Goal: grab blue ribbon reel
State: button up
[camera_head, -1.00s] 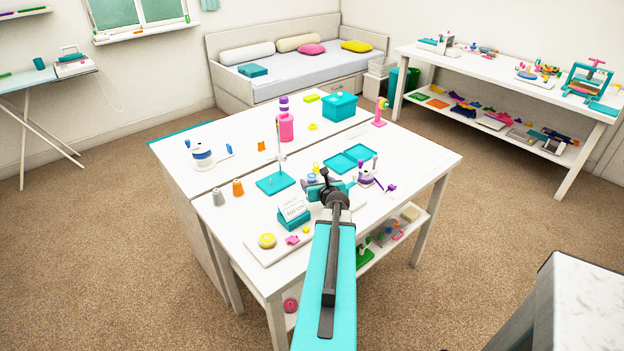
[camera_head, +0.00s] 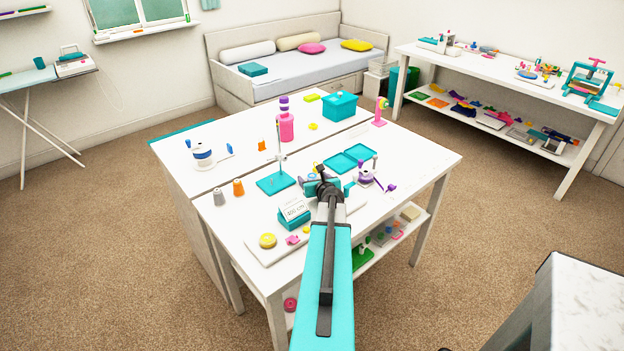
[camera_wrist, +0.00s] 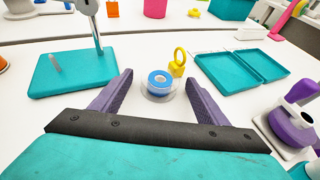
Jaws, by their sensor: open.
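The blue ribbon reel (camera_wrist: 159,81) stands on the white table in the wrist view, a short blue roll with a white core and a clear rim around its base. My gripper (camera_wrist: 158,90) is open, its two purple fingers on either side of the reel in the picture. The reel lies between and slightly beyond the fingertips, and I cannot tell whether the fingers are at its height. In the head view my arm and wrist hide the reel.
A yellow ring-topped item (camera_wrist: 178,62) stands just behind the reel. A teal stand base (camera_wrist: 75,72) lies to the left. An open teal case (camera_wrist: 243,68) lies to the right, with a purple and white device (camera_wrist: 292,122) nearer. The teal scale (camera_head: 294,214) sits left of my wrist.

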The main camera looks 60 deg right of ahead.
jog(key=c, duration=1.1)
jog(key=shift+r, duration=0.1)
jog(key=shift+r+p, duration=0.55)
jog(key=shift+r, duration=4.35)
